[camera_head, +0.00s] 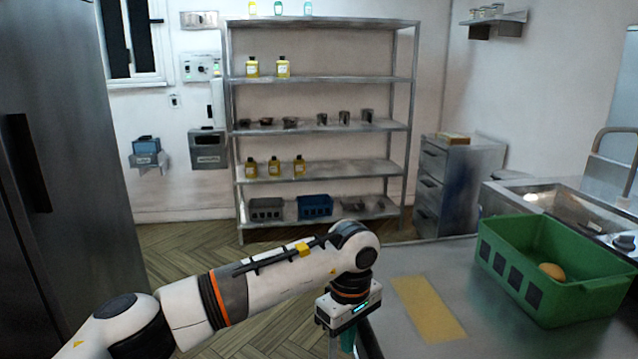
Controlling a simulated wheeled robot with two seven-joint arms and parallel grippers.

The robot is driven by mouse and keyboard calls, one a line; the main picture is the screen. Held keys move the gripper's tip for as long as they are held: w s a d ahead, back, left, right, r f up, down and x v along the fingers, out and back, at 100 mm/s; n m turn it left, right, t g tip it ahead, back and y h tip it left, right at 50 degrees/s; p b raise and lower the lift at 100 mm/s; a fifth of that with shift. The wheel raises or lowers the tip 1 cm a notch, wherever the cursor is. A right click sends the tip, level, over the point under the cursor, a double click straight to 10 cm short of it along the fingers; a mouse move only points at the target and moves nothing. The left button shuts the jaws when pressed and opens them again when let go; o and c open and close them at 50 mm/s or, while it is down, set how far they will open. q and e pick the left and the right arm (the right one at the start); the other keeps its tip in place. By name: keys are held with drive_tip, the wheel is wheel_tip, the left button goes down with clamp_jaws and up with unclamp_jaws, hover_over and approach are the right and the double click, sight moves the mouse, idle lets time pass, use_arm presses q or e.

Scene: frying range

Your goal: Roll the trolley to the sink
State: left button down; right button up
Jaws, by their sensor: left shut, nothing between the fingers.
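The sink (560,203) is a steel basin set in a counter at the right, with a curved tap (602,140) beside it. A flat steel top (405,268) fills the lower right; I cannot tell whether it is the trolley or a fixed counter. No other trolley shows. My left arm reaches in from the lower left. My left gripper (346,344) points down by the left edge of this steel top, cut by the bottom of the view, shut and empty. A teal piece shows at its fingers. My right gripper is out of view.
A green crate (545,300) holding a round orange-brown item (551,271) stands on the steel top, right of a yellow patch (428,308). A shelf rack (320,77) and drawer cabinet (460,170) stand behind. Wooden floor (190,250) is open before the rack.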

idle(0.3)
use_arm(q)
wheel_tip(320, 180, up, 11)
drive_tip(key=a+p, duration=0.1)
drive_tip(key=p, duration=0.4)
drive_tip(key=shift+s+a, duration=0.15)
drive_tip(key=shift+a, duration=0.05)
idle(0.5)
